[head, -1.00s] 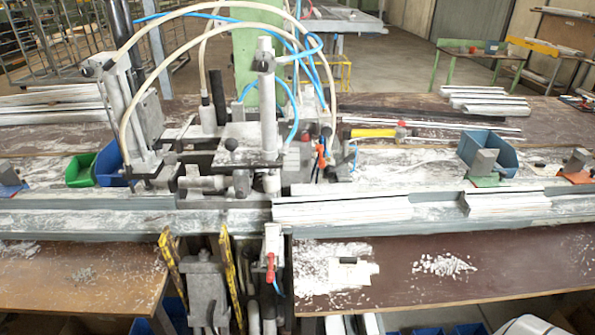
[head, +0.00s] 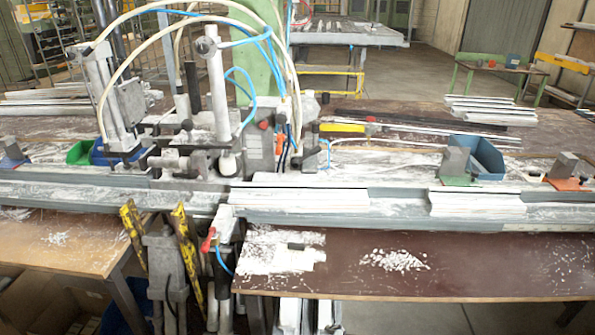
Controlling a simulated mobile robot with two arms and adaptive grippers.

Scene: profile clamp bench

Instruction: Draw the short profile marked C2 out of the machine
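The clamp machine (head: 222,135) stands left of the middle, with upright cylinders and hoses. A long pale rail (head: 100,196) runs through it from side to side. A white profile piece (head: 300,198) lies on the rail just right of the machine, its left end close to the clamp. A shorter white profile piece (head: 475,203) lies further right on the rail. No C2 mark can be read on either, so I cannot tell which is meant. Whatever lies inside the clamp is hidden by the machine. Neither of my grippers is in view.
A blue bin (head: 487,158) stands behind the rail at right, a green bin (head: 79,152) at left. White profiles (head: 490,110) are stacked at the back right. White chips (head: 395,260) lie on the brown front board. Yellow bars (head: 133,232) and a red-handled valve (head: 208,240) project below the machine.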

